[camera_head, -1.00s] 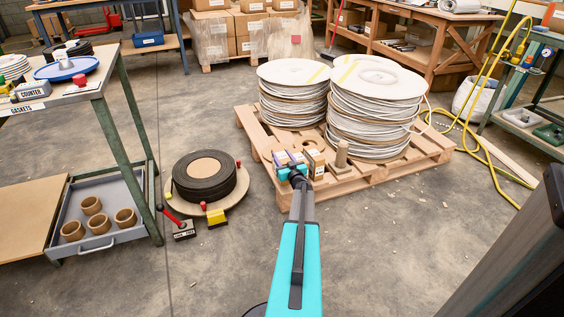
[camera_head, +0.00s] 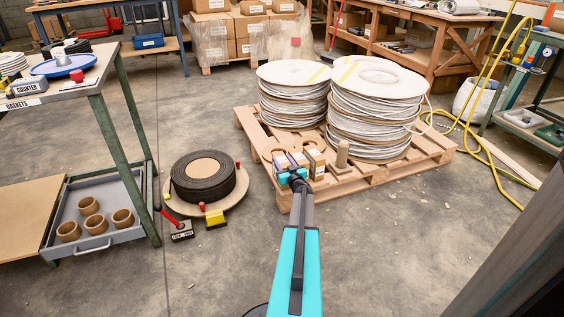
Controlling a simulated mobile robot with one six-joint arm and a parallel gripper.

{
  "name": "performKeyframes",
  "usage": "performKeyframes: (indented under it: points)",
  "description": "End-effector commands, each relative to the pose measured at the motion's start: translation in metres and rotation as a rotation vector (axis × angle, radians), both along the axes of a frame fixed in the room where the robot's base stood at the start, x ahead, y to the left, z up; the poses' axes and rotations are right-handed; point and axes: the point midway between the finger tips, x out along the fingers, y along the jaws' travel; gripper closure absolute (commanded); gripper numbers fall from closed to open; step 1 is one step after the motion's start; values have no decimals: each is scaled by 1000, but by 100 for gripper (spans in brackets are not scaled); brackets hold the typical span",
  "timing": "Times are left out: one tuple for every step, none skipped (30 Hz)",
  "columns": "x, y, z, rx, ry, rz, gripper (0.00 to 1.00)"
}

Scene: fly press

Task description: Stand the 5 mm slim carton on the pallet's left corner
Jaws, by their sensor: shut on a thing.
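The wooden pallet (camera_head: 395,176) lies on the floor with its left corner towards my arm. More small cartons, including a tan one with a pale label (camera_head: 316,163), stand close on the right.
Two tall cable reels (camera_head: 375,110) fill the back of the pallet. A black coil (camera_head: 205,178) on a round board lies to the left. A workbench (camera_head: 115,90) stands at far left. The floor in front is clear.

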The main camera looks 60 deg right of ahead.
Motion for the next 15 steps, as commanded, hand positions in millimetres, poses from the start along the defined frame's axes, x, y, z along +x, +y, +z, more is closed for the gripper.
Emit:
performKeyframes:
  points:
    - [0,0,0,-1,-2,1,100]
    - [0,0,0,0,-1,1,100]
    - [0,0,-1,0,-1,1,100]
    - [0,0,-2,0,-1,1,100]
    - [0,0,-2,0,-2,1,100]
    - [0,0,-3,0,0,0,50]
    - [0,0,-3,0,0,0,49]
    - [0,0,-3,0,0,0,49]
    - [0,0,-3,0,0,0,49]
    - [0,0,-3,0,0,0,49]
    - [0,0,-3,0,0,0,49]
    - [0,0,-3,0,0,0,49]
    - [0,0,-3,0,0,0,49]
    - [0,0,-3,0,0,0,49]
    - [0,0,-3,0,0,0,49]
